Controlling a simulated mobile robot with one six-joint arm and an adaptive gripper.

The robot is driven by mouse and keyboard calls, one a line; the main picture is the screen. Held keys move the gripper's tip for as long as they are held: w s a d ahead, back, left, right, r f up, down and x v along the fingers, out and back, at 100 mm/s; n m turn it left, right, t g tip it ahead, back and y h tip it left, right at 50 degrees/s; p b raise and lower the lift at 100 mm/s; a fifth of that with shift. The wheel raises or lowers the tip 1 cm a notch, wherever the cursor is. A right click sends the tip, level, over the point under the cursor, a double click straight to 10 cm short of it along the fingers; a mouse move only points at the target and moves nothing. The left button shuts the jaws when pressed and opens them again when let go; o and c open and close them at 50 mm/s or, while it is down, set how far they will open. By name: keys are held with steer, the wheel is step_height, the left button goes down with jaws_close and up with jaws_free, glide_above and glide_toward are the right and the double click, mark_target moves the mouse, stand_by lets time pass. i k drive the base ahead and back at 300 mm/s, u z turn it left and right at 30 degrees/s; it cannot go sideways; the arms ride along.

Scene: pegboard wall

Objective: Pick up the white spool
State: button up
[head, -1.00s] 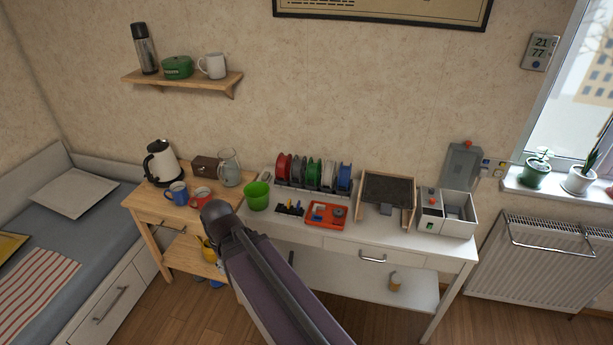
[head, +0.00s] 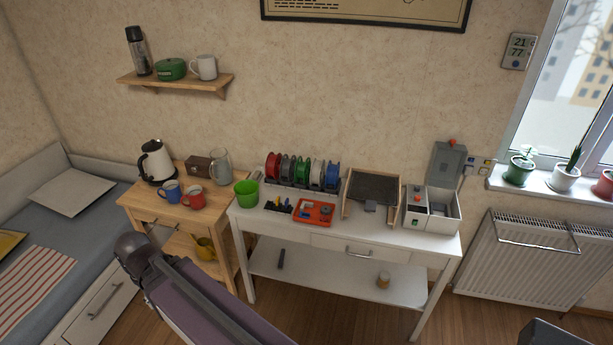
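The white spool (head: 317,174) stands upright in a dark spool rack (head: 299,186) at the back of the white table. It is between a green spool (head: 302,171) and a blue spool (head: 332,176). A dark grey spool (head: 287,168) and a red spool (head: 272,165) are further left in the same row. My arm's links cross the lower left of the head view, well in front of the table and away from the spools. My gripper does not show in this view.
A wooden-sided stand (head: 371,188) is right of the blue spool.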

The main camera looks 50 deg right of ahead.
mark_target(317, 167)
steer(key=u, duration=0.1)
steer(key=k, duration=1.25)
steer(key=z, duration=1.55)
steer(key=i, duration=0.95)
steer(key=u, duration=0.15)
